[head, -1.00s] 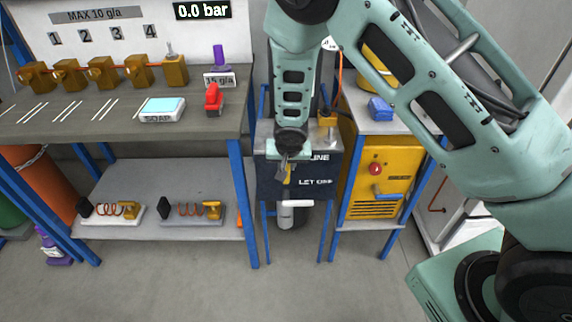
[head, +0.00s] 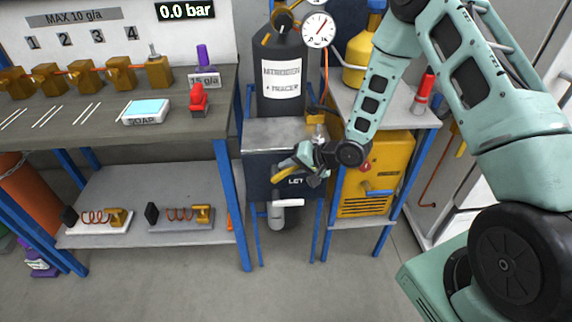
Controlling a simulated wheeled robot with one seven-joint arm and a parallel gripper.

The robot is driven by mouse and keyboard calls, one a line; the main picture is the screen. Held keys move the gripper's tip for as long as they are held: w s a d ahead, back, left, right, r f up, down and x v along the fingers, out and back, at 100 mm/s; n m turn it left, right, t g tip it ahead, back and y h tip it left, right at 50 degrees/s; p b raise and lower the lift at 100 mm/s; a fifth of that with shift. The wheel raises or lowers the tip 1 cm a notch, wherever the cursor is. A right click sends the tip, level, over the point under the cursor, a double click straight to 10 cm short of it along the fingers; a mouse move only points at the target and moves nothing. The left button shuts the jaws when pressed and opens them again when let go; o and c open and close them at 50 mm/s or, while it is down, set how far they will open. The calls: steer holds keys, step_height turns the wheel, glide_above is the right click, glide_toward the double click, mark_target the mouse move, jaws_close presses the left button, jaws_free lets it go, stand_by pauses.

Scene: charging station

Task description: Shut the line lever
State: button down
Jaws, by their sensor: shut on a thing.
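The yellow line lever (head: 284,177) is on the front of the dark panel (head: 258,160) under the nitrogen cylinder. It lies nearly level, its visible end pointing left and slightly down. My gripper (head: 302,170) reaches it from the right and is shut on it. The gripper hides the lever's right part and the LINE label. The LET DOWN label (head: 297,181) is partly covered.
The black nitrogen cylinder (head: 281,95) and a gauge (head: 318,30) stand above the panel. The yellow machine (head: 372,190) is close on the right. The grey bench (head: 60,135) is on the left. Floor is clear in front.

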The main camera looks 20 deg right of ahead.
steer(key=f+t+y+b, duration=0.1)
steer(key=y+b, duration=0.1)
steer(key=d+f+m+t+y+b, duration=0.1)
steer(key=y+b, duration=0.1)
steer(key=f+m+t+y+b, duration=0.1)
steer(key=f+y+b, duration=0.1)
steer(key=shift+s+d+t, duration=0.2)
steer(key=shift+s+t, duration=0.05)
steer(key=shift+t, duration=0.05)
steer(key=shift+y+b, duration=0.4)
steer(key=shift+m, duration=0.3)
steer(key=c, duration=1.3)
jaws_free()
steer(key=v, duration=1.7)
steer(key=shift+s+f, duration=0.3)
steer(key=shift+f, duration=0.05)
